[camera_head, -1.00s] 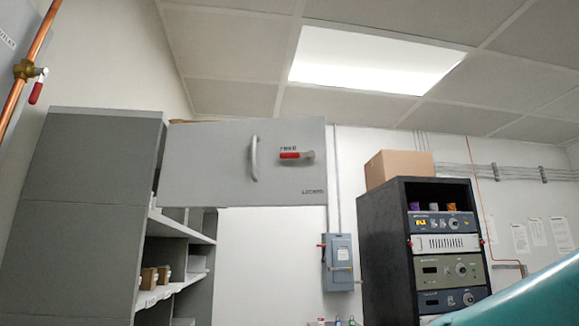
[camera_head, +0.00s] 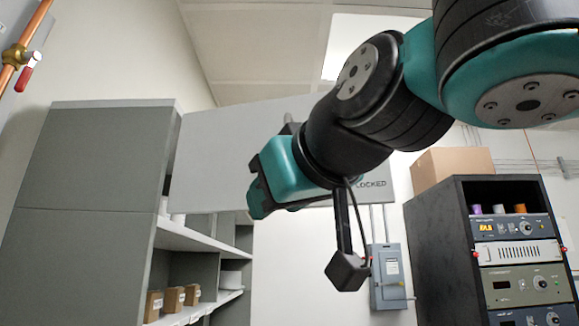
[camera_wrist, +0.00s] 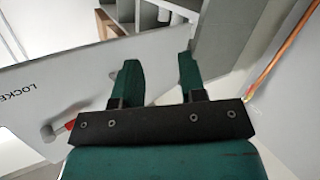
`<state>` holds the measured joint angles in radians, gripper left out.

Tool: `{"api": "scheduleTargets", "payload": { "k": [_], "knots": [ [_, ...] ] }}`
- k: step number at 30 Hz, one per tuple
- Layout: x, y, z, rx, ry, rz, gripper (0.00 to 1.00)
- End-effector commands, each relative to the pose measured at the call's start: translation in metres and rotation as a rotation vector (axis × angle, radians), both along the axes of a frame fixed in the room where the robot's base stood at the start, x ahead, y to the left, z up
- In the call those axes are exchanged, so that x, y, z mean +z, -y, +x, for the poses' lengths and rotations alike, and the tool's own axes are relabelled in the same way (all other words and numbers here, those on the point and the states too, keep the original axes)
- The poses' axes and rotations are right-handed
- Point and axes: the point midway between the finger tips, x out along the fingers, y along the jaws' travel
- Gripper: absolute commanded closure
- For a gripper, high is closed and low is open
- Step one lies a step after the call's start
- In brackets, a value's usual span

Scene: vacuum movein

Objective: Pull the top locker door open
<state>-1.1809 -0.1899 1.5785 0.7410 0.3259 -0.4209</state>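The top locker door (camera_head: 215,155) is a flat grey panel that stands swung out to the right of the grey locker (camera_head: 90,165). Its lettering reads LOCKED. My arm covers much of the door, and the upright pull handle cannot be made out in the head view. My gripper (camera_head: 256,192) is in front of the door, left of its middle. In the wrist view my gripper (camera_wrist: 160,80) has its two dark green fingers apart with nothing visible between them.
Below the door are open shelves (camera_head: 190,240) with small brown boxes (camera_head: 173,298). A black equipment rack (camera_head: 440,235) with a carton (camera_head: 452,170) on top stands at right. A grey switch box (camera_head: 388,275) is on the wall. A copper pipe (camera_head: 25,40) runs at far left.

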Motion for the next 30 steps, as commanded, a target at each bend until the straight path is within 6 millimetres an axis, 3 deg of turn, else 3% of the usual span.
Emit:
{"api": "scheduleTargets", "payload": {
  "k": [1,3,7,12,17,30],
  "knots": [
    [0.041,-0.003,-0.019,-0.008,0.057,0.079,0.62],
    [0.082,0.010,-0.037,-0.056,0.103,0.172,0.62],
    [0.119,0.039,-0.061,-0.134,0.105,0.289,0.62],
    [0.130,0.062,-0.074,-0.192,0.070,0.345,0.62],
    [0.131,0.066,-0.068,-0.209,0.063,0.353,0.62],
    [0.131,0.048,-0.007,-0.214,0.064,0.349,0.62]
  ]
}}
